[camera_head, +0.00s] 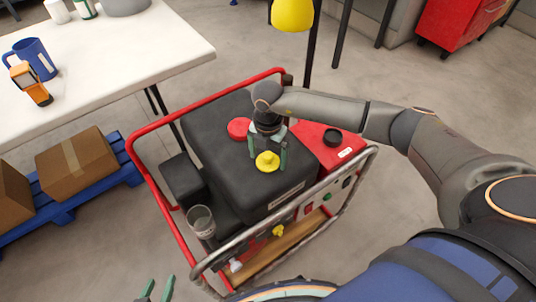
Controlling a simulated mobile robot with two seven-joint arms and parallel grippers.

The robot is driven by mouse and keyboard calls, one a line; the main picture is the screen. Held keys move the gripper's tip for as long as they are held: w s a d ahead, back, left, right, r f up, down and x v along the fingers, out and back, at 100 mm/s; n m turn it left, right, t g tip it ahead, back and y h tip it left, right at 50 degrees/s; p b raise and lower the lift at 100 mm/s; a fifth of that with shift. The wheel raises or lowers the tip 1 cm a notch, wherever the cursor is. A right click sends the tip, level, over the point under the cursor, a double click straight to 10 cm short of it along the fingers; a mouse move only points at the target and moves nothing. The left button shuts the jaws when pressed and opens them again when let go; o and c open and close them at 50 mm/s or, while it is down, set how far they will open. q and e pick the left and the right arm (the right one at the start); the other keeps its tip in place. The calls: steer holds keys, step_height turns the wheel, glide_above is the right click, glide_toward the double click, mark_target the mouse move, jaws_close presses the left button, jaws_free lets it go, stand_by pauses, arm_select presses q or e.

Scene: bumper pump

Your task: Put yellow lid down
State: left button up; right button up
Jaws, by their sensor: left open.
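The small round yellow lid (267,161) is over the black top of the pump machine (225,155). My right gripper (267,152) comes in from the right and points down, with its green fingers on either side of the yellow lid, closed on it. I cannot tell whether the lid touches the black top below. My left gripper (155,290) shows only its green fingertips at the bottom left edge. It is open and empty, over the floor.
A red cap (239,128) sits on the black top, left of my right gripper. A red tubular frame (155,185) surrounds the machine. A clear cup (201,221) is at its front left. A white table (120,65) and boxes (77,165) stand left.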

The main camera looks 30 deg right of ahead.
mark_target(268, 155)
step_height(268, 155, up, 12)
steer(key=p, duration=0.2)
steer(key=shift+r, duration=0.2)
stand_by(0.3)
stand_by(0.4)
